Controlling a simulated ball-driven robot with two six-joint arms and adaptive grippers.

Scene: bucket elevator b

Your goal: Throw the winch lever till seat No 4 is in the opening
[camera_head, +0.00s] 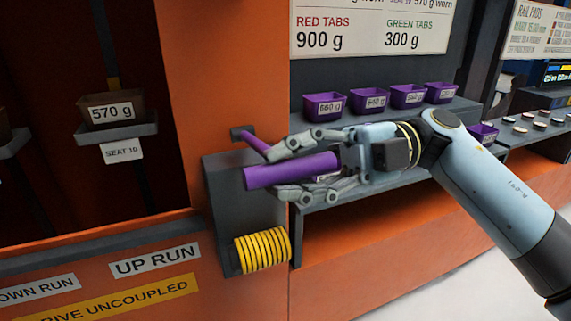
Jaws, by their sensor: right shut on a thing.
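In the opening (160,110) at the left hangs a seat labelled SEAT 10 (122,151), bearing a brown bucket (112,110) marked 570 g. Another seat (12,143) is cut off at the left edge, its number out of view. Seat No 4 is not in view. My left gripper is not in view.
Several purple buckets (407,95) marked with weights stand on a grey shelf (450,112) behind my right arm. A yellow coil (262,250) is on the winch box's lower part. Signs UP RUN (155,261) and DOWN RUN (36,287) are on the orange front.

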